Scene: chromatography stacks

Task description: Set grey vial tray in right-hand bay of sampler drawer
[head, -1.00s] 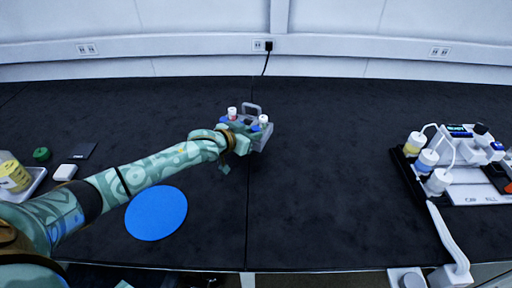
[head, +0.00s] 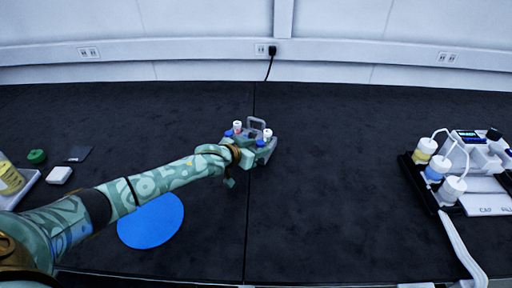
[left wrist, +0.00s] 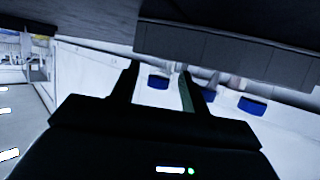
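The grey vial tray (head: 263,157) is near the middle of the table in the head view. It has an upright loop handle and carries several vials with white and blue caps. I cannot tell whether the tray touches the table. My right gripper is out of view.
A white instrument (head: 478,155) and a dark rack of capped bottles (head: 417,180) stand at the right, with a white tube toward the front. A blue disc (head: 150,222), green cap (head: 37,156) and white block (head: 59,175) lie left. The table between tray and rack is clear.

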